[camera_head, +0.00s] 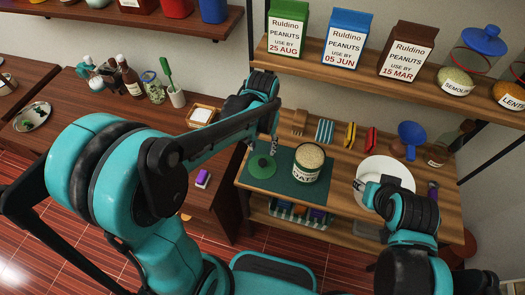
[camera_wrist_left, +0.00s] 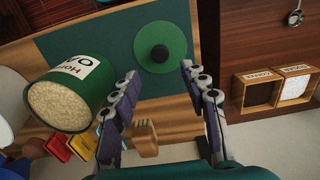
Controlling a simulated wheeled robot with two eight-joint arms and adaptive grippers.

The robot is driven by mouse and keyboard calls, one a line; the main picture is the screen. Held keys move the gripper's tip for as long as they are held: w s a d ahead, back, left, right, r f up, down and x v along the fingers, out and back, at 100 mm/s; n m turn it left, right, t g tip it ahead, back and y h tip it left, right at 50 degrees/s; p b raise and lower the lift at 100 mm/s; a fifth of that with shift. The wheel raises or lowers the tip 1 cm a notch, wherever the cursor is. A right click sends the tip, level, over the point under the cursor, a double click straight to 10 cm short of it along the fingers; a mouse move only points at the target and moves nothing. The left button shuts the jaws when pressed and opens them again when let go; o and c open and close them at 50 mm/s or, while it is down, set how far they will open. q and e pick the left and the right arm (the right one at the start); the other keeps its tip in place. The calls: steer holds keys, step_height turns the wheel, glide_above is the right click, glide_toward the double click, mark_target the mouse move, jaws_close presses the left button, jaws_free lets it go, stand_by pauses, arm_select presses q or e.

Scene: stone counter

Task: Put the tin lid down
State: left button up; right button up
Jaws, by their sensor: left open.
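The green tin lid (camera_head: 261,170) with its dark knob lies flat on the dark green mat (camera_head: 283,187), left of the open tin. It also shows in the left wrist view (camera_wrist_left: 174,58), just beyond my fingertips. The green tin (camera_head: 305,174) stands upright on the mat, full of pale oats; it also shows in the left wrist view (camera_wrist_left: 88,75). My left gripper (camera_wrist_left: 160,70) is open and empty, with the lid apart from its fingers. In the head view, my left gripper (camera_head: 274,122) is above and behind the lid. My right gripper (camera_head: 359,185) is at the white plate's left edge; its jaws are unclear.
A white plate (camera_head: 392,166) lies right of the tin. Peanut cartons (camera_head: 346,40) line the shelf above.

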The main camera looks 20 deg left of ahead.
arm_select(q)
steer(key=s+a+r+t, duration=0.4)
steer(key=s+r+t, duration=0.3)
steer(key=s, duration=0.3)
steer(key=shift+s+a+r, duration=0.15)
steer(key=shift+a+r, duration=0.2)
steer(key=shift+r, duration=0.45)
steer(key=shift+f, duration=0.1)
